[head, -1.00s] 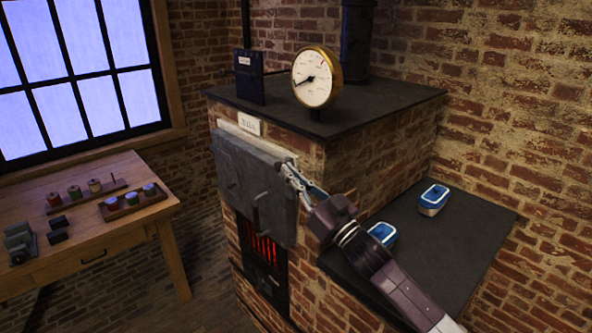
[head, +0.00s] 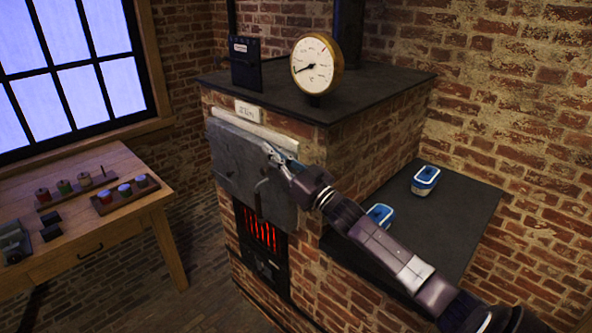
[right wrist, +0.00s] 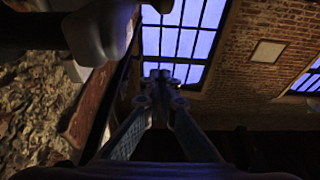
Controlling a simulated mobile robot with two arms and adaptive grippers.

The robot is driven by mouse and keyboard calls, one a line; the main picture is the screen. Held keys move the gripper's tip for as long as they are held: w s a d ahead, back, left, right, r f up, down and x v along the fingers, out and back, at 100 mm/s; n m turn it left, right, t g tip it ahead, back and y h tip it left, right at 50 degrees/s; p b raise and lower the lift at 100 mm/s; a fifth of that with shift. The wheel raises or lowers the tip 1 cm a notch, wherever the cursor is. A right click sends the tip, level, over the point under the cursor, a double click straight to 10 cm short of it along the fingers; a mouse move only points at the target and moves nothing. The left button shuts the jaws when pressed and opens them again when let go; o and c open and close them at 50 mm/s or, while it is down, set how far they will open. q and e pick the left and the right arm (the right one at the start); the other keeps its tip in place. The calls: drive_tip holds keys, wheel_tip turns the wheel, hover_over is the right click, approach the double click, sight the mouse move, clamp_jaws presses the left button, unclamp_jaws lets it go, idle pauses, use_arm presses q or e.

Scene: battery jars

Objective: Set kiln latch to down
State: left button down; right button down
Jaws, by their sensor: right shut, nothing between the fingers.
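The kiln's grey metal door (head: 232,165) is on the front of the brick kiln in the head view, under a white label (head: 248,111). A thin bent grey handle (head: 259,189) stands out from the door's lower right part; I cannot tell for sure whether it is the latch. My right gripper (head: 269,151) is shut and empty at the door's upper right, above this handle. I cannot tell whether it touches the door. In the right wrist view its fingertips (right wrist: 160,92) are together, with nothing between them. My left gripper is out of view.
A gauge (head: 316,64) and a dark box (head: 246,63) stand on the kiln top. Two blue-and-white containers, one at the back (head: 425,179), sit on the dark side ledge beside my right arm. A wooden table (head: 110,232) with small items stands at the left.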

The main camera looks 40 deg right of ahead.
sight(265, 168)
drive_tip(key=w+f, duration=0.2)
drive_tip(key=shift+w+a+f, duration=0.1)
drive_tip(key=shift+w+a, duration=0.05)
drive_tip(key=shift+w, duration=0.25)
use_arm(q)
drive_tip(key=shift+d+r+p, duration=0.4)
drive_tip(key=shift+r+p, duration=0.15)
drive_tip(key=shift+p, duration=0.2)
use_arm(e)
drive_tip(key=shift+w+f+g, duration=0.25)
drive_tip(key=shift+f+g, duration=0.35)
drive_tip(key=shift+g, duration=0.2)
drive_tip(key=shift+f, duration=0.1)
